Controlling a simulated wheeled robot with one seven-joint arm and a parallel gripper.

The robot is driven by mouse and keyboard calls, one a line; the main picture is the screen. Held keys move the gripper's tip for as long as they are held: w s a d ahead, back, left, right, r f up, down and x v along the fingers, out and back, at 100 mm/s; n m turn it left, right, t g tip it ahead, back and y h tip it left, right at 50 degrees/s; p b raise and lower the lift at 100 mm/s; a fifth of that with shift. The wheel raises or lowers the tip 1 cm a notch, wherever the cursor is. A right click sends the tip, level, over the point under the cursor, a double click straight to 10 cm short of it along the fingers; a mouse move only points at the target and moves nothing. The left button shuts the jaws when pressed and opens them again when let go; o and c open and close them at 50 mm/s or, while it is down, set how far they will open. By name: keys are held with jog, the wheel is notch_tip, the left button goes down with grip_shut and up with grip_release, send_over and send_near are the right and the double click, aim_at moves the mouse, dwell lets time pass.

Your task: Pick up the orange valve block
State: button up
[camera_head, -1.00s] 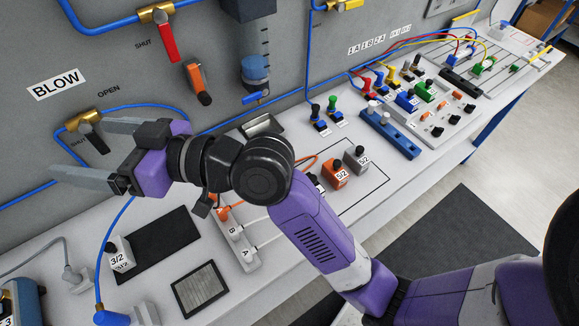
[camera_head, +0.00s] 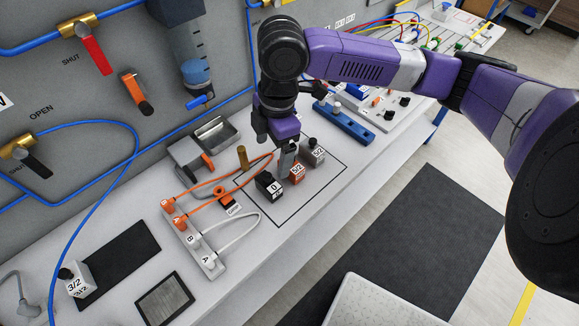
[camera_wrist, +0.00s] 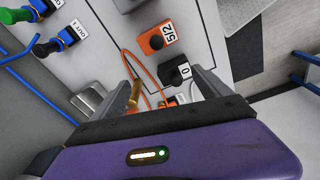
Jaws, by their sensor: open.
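The orange valve block (camera_head: 297,174), labelled 5/2, stands on the bench inside a black outlined area, partly hidden by my gripper in the head view. It shows clearly in the wrist view (camera_wrist: 153,41), with a black knob, a little beyond my fingertips. My gripper (camera_head: 285,160) points down over the blocks. In the wrist view its two fingers are apart (camera_wrist: 160,64) and nothing is held between them. A black block marked 0 (camera_head: 268,187) stands just left of the orange one; in the wrist view it (camera_wrist: 175,71) lies near the right fingertip.
A grey 5/2 block (camera_head: 313,152) stands close on the right of the orange one. A blue rail (camera_head: 343,124) lies behind right.

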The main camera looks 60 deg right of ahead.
jog(key=shift+g+h, duration=0.4)
jog(key=shift+g, duration=0.1)
jog(key=s+d, duration=0.1)
jog(key=d, duration=0.1)
jog(key=s+d, duration=0.1)
jog(key=shift+s+d+f, duration=0.15)
jog(key=shift+s+f, duration=0.1)
jog(key=shift+s, duration=0.1)
jog(key=shift+s+d+f, duration=0.1)
jog(key=shift+s+f, duration=0.05)
jog(key=shift+f, duration=0.15)
jog(key=shift+d+f+p, duration=0.1)
jog(key=shift+f+p, duration=0.6)
jog(key=shift+f, duration=2.85)
jog(key=shift+w, duration=0.2)
jog(key=c, duration=1.6)
jog(key=shift+o, duration=0.2)
jog(key=shift+r, duration=0.1)
